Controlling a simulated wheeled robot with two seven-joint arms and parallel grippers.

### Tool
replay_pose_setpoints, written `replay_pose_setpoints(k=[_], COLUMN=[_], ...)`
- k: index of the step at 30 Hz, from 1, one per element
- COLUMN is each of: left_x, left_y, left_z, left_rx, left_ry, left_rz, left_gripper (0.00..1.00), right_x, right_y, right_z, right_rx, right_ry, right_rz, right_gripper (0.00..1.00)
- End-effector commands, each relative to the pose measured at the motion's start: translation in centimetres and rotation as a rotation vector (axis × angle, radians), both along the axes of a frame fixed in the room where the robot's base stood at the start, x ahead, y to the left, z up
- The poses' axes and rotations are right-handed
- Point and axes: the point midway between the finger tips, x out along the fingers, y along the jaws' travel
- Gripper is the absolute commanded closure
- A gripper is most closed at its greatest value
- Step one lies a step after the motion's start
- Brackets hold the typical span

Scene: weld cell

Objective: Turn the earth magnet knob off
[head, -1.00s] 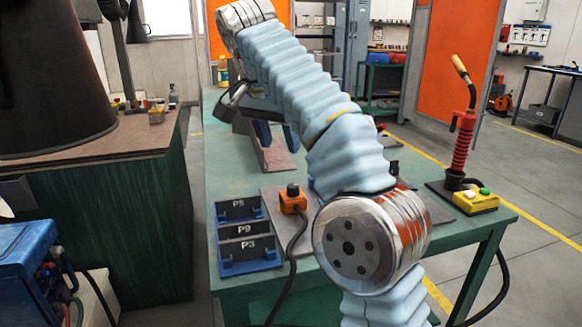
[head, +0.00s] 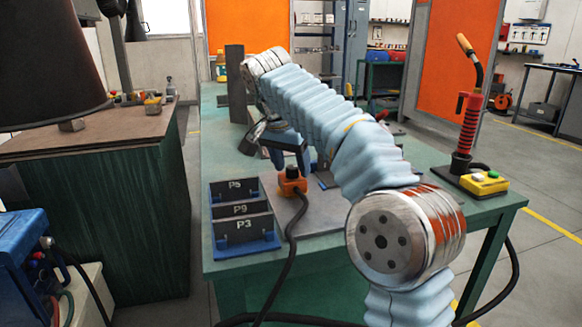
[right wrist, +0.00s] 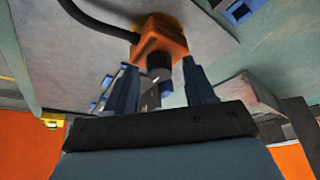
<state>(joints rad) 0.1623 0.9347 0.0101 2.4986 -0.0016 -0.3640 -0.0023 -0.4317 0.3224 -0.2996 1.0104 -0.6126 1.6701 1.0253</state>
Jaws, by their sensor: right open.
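The earth magnet is an orange block (head: 291,186) with a black knob (head: 292,172) on top and a black cable. It sits on a grey steel plate (head: 322,212) on the green table. My right gripper (head: 288,160) is open, with its blue fingers just behind the knob in the head view. In the right wrist view, the orange block (right wrist: 160,42) and black knob (right wrist: 159,66) show between the tips of the open fingers (right wrist: 158,72). I cannot tell whether a finger touches the knob. My left gripper is not in view.
A blue rack (head: 243,251) with plates marked P5, P9 and P3 stands left of the magnet. A red torch (head: 467,125) and a yellow button box (head: 484,184) are at the table's right. The cable (head: 283,265) hangs over the front edge.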

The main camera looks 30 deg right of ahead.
Motion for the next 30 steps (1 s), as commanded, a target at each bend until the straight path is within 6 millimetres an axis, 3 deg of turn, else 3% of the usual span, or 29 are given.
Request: replay_pose_setpoints(k=[7, 18, 30], left_x=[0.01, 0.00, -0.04], left_y=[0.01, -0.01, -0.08], left_z=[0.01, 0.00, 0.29], left_rx=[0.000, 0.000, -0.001], left_ry=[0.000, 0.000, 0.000], left_rz=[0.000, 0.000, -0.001], left_gripper=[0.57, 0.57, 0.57], right_x=[0.02, 0.01, -0.08], right_y=[-0.02, 0.00, -0.04], right_z=[-0.04, -0.03, 0.07], right_rx=[0.000, 0.000, 0.001], right_ry=[0.000, 0.000, -0.001], right_rz=[0.000, 0.000, 0.089], right_gripper=[0.46, 1.00, 1.00])
